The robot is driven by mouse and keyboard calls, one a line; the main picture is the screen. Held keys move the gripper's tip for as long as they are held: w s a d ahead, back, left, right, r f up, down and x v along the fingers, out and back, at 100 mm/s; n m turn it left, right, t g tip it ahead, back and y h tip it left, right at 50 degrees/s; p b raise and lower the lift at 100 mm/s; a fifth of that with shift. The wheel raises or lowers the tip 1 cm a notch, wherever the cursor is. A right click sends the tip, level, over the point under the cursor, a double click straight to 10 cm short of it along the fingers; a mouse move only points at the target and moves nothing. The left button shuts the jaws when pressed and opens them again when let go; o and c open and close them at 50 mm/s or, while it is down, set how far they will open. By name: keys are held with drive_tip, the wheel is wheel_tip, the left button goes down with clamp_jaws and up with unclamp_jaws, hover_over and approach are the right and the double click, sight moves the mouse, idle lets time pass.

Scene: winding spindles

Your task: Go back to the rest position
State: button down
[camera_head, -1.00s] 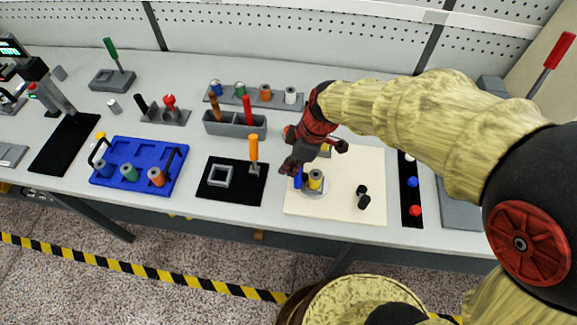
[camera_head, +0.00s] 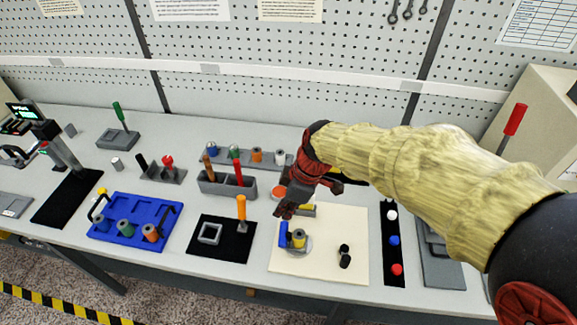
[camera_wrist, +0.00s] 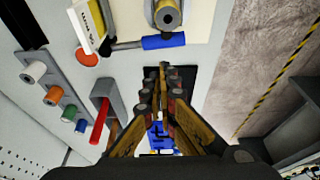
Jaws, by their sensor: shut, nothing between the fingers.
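My gripper (camera_head: 284,211) hangs above the table in the head view, just behind and above the winding device. Its fingers come together and hold nothing; they also show in the wrist view (camera_wrist: 168,75). The winding device has a blue handle (camera_head: 283,235) and a yellow spool (camera_head: 299,238), and stands on a cream mat (camera_head: 320,270). The blue handle also shows in the wrist view (camera_wrist: 164,41), beyond and apart from my fingertips. My forearm hides part of the table behind the mat.
A grey bin (camera_head: 228,184) with upright tools stands left of my gripper, with a spool rack (camera_head: 215,163) behind. A blue tray (camera_head: 130,240) and black mat (camera_head: 236,247) lie left. A black strip (camera_head: 388,219) with coloured caps lies right. The pegboard (camera_head: 290,100) rises behind.

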drive_tip(key=s+d+r+m+t+h, duration=0.1)
drive_tip(key=s+d+r+m, duration=0.3)
drive_tip(key=d, duration=0.4)
drive_tip(key=s+d+r+m+t+h, duration=0.1)
drive_tip(key=s+d+r+m+t, duration=0.1)
drive_tip(key=s+d+r+m, duration=0.3)
drive_tip(key=s+d+r+m+t+h, duration=0.1)
drive_tip(key=s+d+r+m, duration=0.3)
drive_tip(key=d+m, duration=0.4)
drive_tip(key=s+d+t, duration=0.1)
drive_tip(key=d, duration=0.1)
drive_tip(key=shift+s+d+r+h, duration=0.2)
drive_tip(key=shift+d+h, duration=0.1)
drive_tip(key=shift+d, duration=0.1)
